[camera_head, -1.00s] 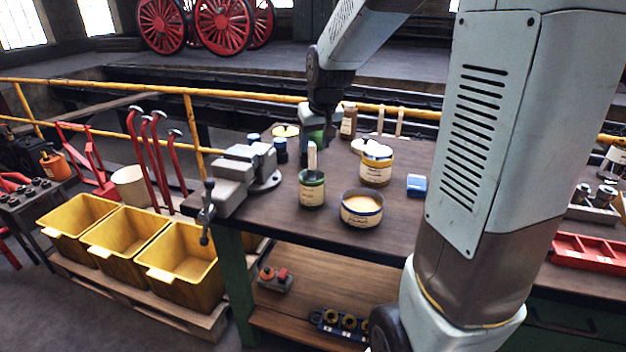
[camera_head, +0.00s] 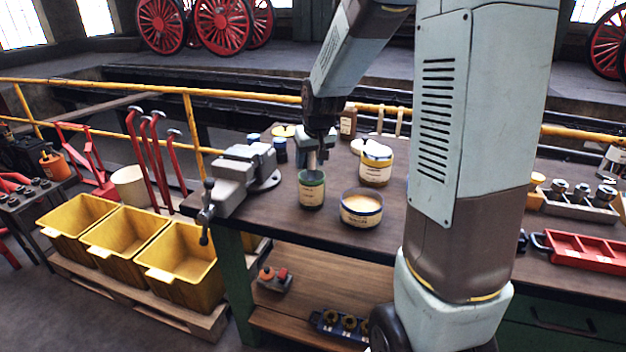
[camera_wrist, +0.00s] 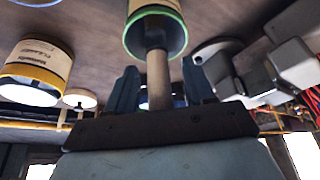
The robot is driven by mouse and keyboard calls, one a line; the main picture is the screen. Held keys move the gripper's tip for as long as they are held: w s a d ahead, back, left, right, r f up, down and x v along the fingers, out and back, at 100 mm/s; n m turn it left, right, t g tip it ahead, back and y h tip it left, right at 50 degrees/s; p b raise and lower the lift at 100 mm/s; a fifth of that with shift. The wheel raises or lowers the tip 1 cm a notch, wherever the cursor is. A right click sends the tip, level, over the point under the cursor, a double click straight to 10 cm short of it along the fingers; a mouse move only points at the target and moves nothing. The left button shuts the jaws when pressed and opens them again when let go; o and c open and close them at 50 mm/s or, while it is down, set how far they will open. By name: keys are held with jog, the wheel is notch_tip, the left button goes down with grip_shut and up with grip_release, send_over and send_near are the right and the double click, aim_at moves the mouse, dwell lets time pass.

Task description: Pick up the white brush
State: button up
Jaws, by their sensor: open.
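The white brush (camera_head: 311,162) stands handle up in a green-rimmed jar (camera_head: 311,190) on the workbench; its lower end is hidden in the jar. In the wrist view its pale handle (camera_wrist: 157,70) comes out of the jar (camera_wrist: 150,32) and runs between the two dark fingers of my gripper (camera_wrist: 160,88). The fingers are apart, with a visible gap on each side of the handle. In the head view my gripper (camera_head: 314,143) is just above the jar, around the handle's upper part.
A cream tin (camera_head: 361,210) and a yellow-banded jar (camera_head: 376,168) stand right of the green jar. A grey vice (camera_head: 245,175) is close on its left. A brown bottle (camera_head: 348,122) stands behind. A red tray (camera_head: 590,250) lies at far right.

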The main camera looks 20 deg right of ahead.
grip_shut()
dwell(0.4)
jog(key=shift+r, duration=0.1)
